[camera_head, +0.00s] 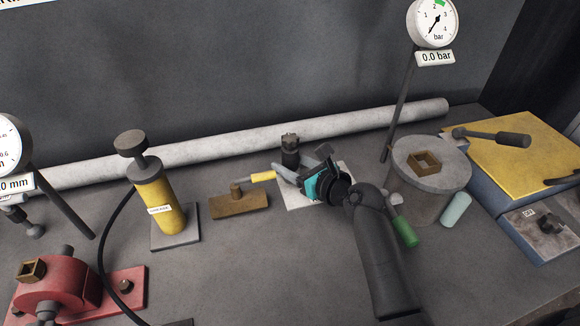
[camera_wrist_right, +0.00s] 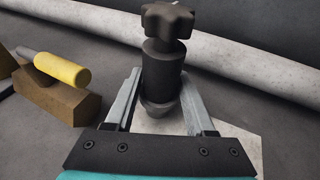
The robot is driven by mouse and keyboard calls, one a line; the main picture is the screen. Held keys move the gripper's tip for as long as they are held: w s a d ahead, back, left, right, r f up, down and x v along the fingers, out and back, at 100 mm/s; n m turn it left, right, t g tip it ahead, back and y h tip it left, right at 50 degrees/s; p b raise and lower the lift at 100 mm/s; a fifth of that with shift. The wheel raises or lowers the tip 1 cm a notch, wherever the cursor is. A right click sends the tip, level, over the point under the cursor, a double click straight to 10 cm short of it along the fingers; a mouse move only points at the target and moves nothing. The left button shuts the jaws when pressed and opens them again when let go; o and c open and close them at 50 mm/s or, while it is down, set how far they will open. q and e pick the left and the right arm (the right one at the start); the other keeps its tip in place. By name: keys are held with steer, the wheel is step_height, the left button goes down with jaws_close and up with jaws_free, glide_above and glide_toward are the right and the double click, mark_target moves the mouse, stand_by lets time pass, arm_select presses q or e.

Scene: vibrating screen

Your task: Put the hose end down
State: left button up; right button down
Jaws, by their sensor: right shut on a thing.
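My right gripper (camera_head: 296,178) is shut on a dark upright fitting (camera_head: 290,150) with a knobbed top, over a white plate (camera_head: 296,203). In the right wrist view the gripper's fingers (camera_wrist_right: 158,80) lie on either side of the fitting's black body (camera_wrist_right: 163,68); its grey lower collar sits between them. I cannot tell whether this fitting is the hose end or whether its foot touches the plate. A thin black hose (camera_head: 101,252) runs down from beside a yellow cylinder (camera_head: 155,200); its far end is hidden. My left gripper is not in view.
A wooden block (camera_head: 250,207) with a yellow-handled piece (camera_head: 263,176) lies left of my right gripper. A long pale pipe (camera_head: 225,143) lies behind. The front middle is clear.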

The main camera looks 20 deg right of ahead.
steer(key=shift+r, duration=0.2)
steer(key=shift+f, duration=0.1)
steer(key=shift+c, duration=1.2)
jaws_free()
steer(key=shift+f, duration=0.1)
steer(key=shift+s+r, duration=0.1)
steer(key=shift+r, duration=0.1)
steer(key=p+v, duration=0.2)
steer(key=v, duration=0.9)
steer(key=shift+s+d+r+p, duration=0.1)
steer(key=shift+s+d+p, duration=0.05)
steer(key=shift+s+p, duration=0.2)
steer(key=shift+s, duration=0.1)
